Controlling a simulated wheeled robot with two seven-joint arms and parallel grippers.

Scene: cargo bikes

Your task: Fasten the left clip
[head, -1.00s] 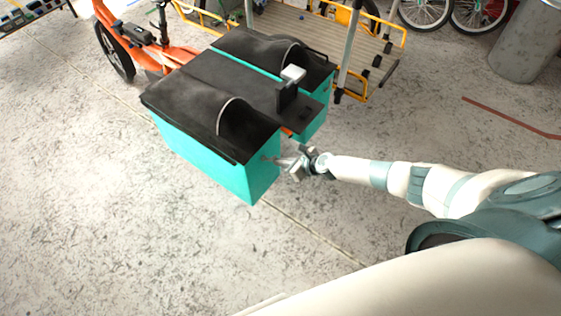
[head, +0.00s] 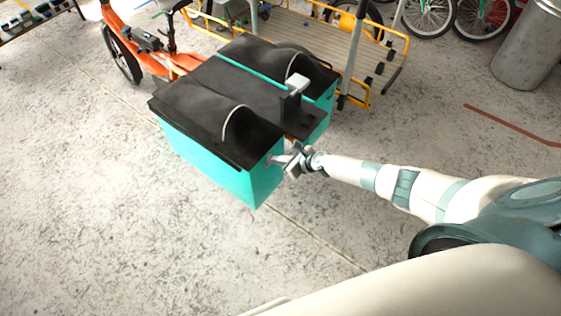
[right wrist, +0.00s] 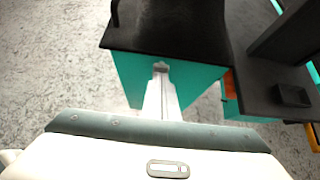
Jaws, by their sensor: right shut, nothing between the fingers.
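A teal pannier bag (head: 210,165) with a black lid (head: 195,115) hangs on the near side of the orange cargo bike (head: 160,50). Its end face (right wrist: 130,78) shows under the lid edge in the right wrist view. My right gripper (head: 281,160) is at this end face, just below the lid edge. Its fingers are shut and empty, and the tips (right wrist: 160,68) look close to or touching the teal face. I cannot make out the left clip; it is small or hidden by the fingers. My left gripper is not in view.
A second teal bag (head: 318,120) hangs on the far side. A black rear plate with a pale block (head: 296,84) stands between the bags. A yellow-framed cart (head: 320,40) and a grey bin (head: 530,45) stand behind. The floor at the front left is clear.

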